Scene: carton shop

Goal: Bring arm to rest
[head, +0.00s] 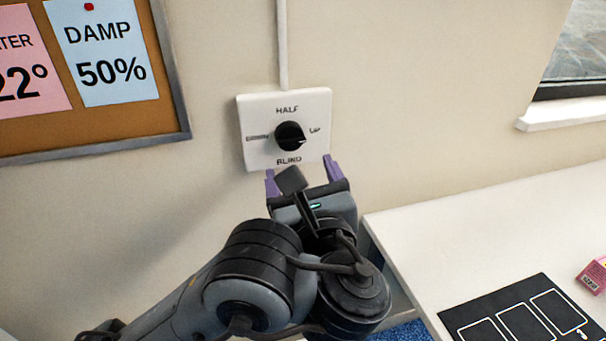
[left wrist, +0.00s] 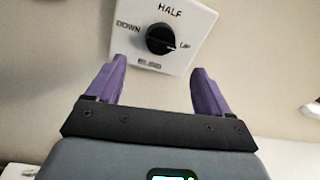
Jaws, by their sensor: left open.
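My left gripper (head: 302,178) is open and empty, with its two purple fingers just below a white wall switch plate (head: 256,112). The plate carries a black round knob (head: 289,136) and the words HALF, UP and BLIND. The knob's light mark points right, toward UP. In the left wrist view the fingers (left wrist: 158,82) stand apart below the knob (left wrist: 160,39), with nothing between them. The word DOWN is on the left of the plate (left wrist: 184,15). The fingers appear clear of the knob. My right gripper is in neither view.
A white table (head: 420,240) stands at the right with a black mat (head: 480,312) and a pink box (head: 592,277). A cork board (head: 110,125) with notes hangs at the upper left. A window sill (head: 565,114) juts out at the upper right. A conduit (head: 283,45) runs above the plate.

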